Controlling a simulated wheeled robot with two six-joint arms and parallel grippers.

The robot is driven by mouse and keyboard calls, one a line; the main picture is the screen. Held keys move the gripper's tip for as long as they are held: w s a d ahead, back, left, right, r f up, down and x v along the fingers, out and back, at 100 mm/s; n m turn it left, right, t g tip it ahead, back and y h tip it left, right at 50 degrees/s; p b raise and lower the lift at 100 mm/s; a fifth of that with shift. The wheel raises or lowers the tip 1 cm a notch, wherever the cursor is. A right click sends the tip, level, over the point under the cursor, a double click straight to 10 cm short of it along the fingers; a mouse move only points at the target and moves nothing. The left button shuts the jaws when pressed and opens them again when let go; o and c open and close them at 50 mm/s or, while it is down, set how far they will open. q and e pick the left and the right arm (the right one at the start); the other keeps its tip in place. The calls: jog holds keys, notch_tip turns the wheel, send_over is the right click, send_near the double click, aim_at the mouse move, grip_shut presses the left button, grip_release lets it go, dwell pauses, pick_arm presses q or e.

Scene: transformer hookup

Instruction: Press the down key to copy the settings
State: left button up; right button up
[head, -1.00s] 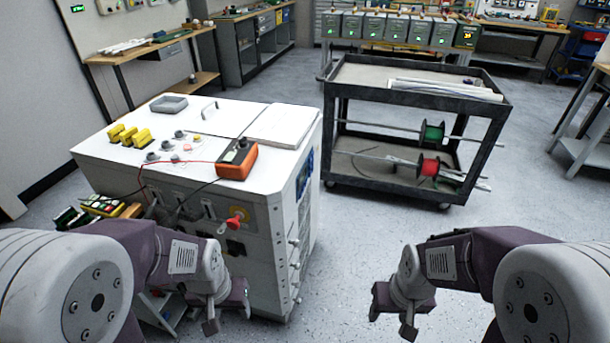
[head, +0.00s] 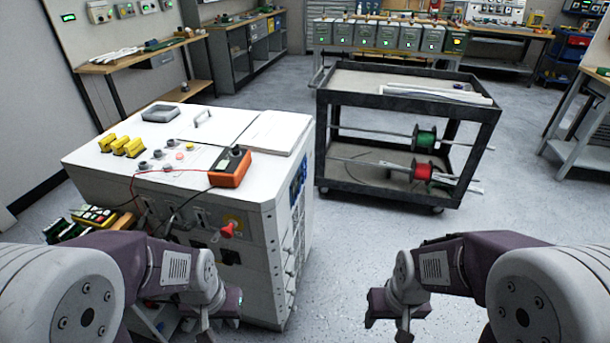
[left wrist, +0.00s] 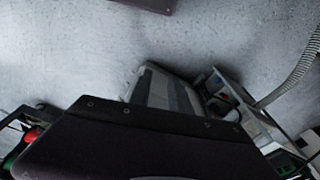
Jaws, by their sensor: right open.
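No key marked as a down key can be made out. A yellow-and-black device with coloured keys (head: 94,215) sits low at the left side of the white cabinet (head: 245,180); its markings are too small to read. An orange meter (head: 230,168) lies on the cabinet top. Several grey boxes with lit displays (head: 387,36) stand in a row at the back. My left gripper (head: 218,312) hangs in front of the cabinet, and its jaw opening is unclear. My right gripper (head: 387,312) is open and empty above bare floor. Neither visibly touches a key.
A dark cart (head: 330,160) with green (head: 424,138) and red (head: 422,171) spools stands ahead, right of the cabinet. Workbenches line the back and left; a grey table (head: 580,155) is at right. The floor (head: 480,225) between cart and right table is clear.

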pick_arm(q)
grip_shut()
dwell(1.4)
